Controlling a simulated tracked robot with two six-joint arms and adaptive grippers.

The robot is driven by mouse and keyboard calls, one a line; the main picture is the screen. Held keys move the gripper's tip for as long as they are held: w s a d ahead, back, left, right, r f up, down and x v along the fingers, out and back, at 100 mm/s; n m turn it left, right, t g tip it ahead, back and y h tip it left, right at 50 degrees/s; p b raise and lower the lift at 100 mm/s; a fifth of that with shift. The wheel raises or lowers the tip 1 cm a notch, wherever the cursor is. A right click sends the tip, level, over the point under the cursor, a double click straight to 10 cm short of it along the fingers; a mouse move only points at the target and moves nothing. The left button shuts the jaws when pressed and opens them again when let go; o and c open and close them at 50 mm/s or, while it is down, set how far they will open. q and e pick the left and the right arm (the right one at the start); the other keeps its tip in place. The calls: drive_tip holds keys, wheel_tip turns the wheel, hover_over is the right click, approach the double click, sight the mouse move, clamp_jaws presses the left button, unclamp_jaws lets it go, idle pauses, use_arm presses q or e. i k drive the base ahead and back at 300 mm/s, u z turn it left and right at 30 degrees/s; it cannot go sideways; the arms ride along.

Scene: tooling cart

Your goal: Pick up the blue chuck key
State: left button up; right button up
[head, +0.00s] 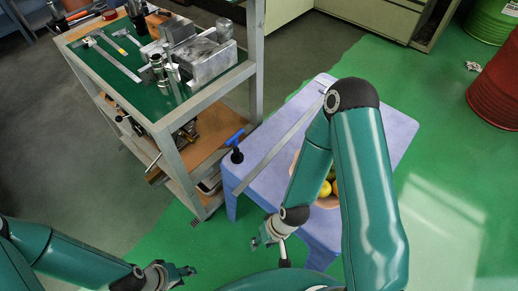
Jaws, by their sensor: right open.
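The blue chuck key (235,137) has a blue bar handle and a dark lower part. It stands near the left corner of a lavender table (385,130), close to the tooling cart. My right gripper (260,241) is open and empty, low by the table's near left edge, apart from the key and nearer to me. My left gripper (186,277) is at the bottom of the view, far from the key. Its fingers are too small and angled to tell whether they are open.
A long metal rule (283,140) lies on the table beside the key. A bowl with yellow fruit (325,189) is partly hidden behind my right arm. The tooling cart (168,148), holding calipers (112,60) and metal blocks (205,62), stands left. A red barrel (500,88) is at right.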

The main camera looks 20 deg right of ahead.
sight(234, 139)
drive_tip(key=u, duration=0.15)
drive_tip(key=i, duration=0.8)
drive_tip(key=z, duration=0.25)
drive_tip(key=k, duration=0.7)
drive_tip(key=u, duration=0.3)
drive_tip(key=i, duration=0.75)
drive_tip(key=z, duration=0.1)
